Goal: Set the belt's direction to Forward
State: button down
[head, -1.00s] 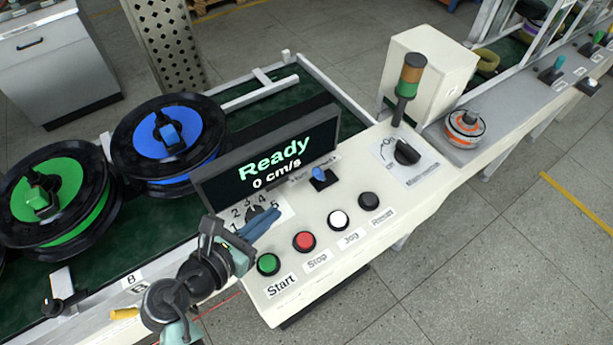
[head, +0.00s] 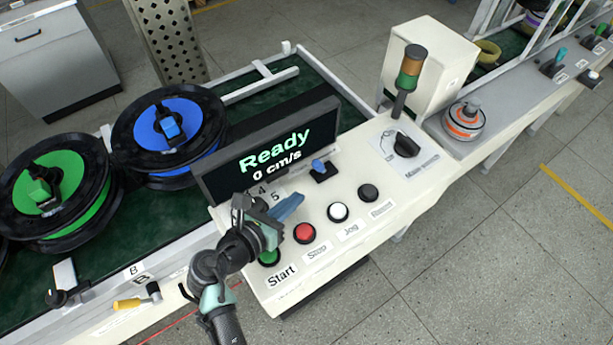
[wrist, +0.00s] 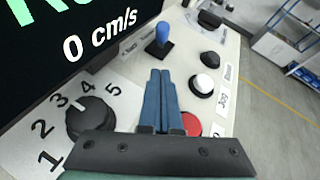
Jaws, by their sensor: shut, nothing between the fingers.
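The belt's direction switch appears to be the blue-tipped lever (head: 319,167) on the control panel, just right of the display's lower edge. It also shows in the wrist view (wrist: 163,36), with its blue handle standing up from a black base. The labels beside it are too small to read. My gripper (head: 295,201) is over the panel, left of and nearer than the lever, and apart from it. In the wrist view its blue fingers (wrist: 160,78) are closed together, empty, and point toward the lever. The display (head: 268,150) reads "Ready" and "0 cm/s".
A speed dial (wrist: 88,118) numbered 1 to 5 lies left of my fingers. Red (head: 304,233), white (head: 338,211) and black (head: 368,193) buttons line the front; my arm partly covers the green one (head: 270,257). A black rotary switch (head: 406,146) sits further right.

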aim_at(317, 171)
jog(key=w+d, duration=0.1)
jog(key=w, duration=0.2)
jog(key=w+d+p, duration=0.1)
jog(key=w, duration=0.1)
jog(key=shift+d+r, duration=0.3)
jog(key=shift+d, duration=0.05)
jog(key=shift+w+r+p, duration=0.1)
jog(key=shift+r+p, duration=0.2)
jog(key=shift+p, duration=0.5)
jog(key=shift+d+y, duration=0.1)
jog(key=shift+y, duration=0.2)
